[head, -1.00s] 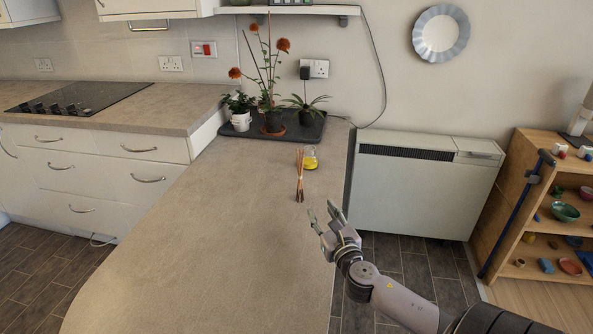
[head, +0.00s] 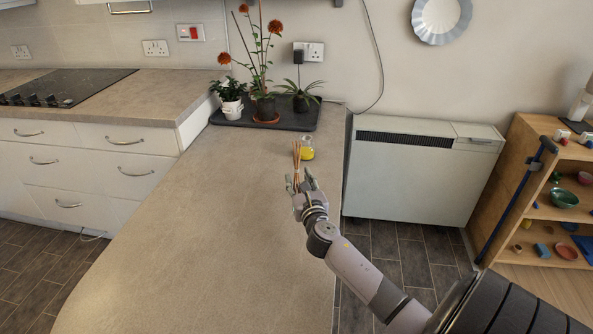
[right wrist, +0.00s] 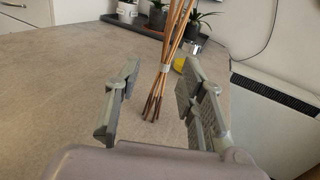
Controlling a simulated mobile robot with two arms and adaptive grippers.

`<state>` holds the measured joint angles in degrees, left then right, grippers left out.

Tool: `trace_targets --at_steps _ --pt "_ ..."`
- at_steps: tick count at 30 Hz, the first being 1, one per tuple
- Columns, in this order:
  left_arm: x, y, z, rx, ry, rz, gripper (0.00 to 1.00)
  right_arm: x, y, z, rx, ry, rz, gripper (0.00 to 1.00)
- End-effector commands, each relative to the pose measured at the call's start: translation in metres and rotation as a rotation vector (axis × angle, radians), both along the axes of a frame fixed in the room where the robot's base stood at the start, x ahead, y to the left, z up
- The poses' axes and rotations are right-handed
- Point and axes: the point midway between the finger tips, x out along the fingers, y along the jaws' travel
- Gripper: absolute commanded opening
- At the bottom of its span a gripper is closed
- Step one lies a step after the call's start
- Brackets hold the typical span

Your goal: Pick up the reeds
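The reeds (head: 297,158) are a thin tan bundle standing nearly upright on the counter, their lower part hidden by my right gripper in the head view. In the right wrist view the reeds (right wrist: 167,62) have a pale band and splayed dark lower ends. They stand ahead of and between the spread fingers, and I see no finger touching them. My right gripper (head: 298,183) is open and empty just in front of them; it also shows in the right wrist view (right wrist: 158,100). My left gripper is not in view.
A small glass flask with yellow liquid (head: 307,152) stands just behind and right of the reeds. A dark tray (head: 222,120) with potted plants lies at the counter's back. The counter (head: 210,240) is clear to the left and front. A white heater (head: 415,185) stands to the right.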

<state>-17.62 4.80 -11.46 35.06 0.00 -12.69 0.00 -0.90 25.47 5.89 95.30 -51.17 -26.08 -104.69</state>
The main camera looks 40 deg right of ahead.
Motion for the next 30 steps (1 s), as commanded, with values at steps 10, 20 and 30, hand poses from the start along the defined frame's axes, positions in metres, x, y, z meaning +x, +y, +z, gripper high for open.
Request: trace_targets --at_steps 10,20,30 --pt "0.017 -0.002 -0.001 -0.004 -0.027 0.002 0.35 0.025 -0.02 -0.001 0.001 -0.002 -0.002 0.37" --pt "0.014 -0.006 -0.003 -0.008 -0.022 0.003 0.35 0.052 -0.037 -0.004 0.0 0.001 -0.001 0.37" --pt "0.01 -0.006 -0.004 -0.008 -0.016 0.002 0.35 0.052 -0.037 -0.003 0.0 0.001 0.0 0.27"
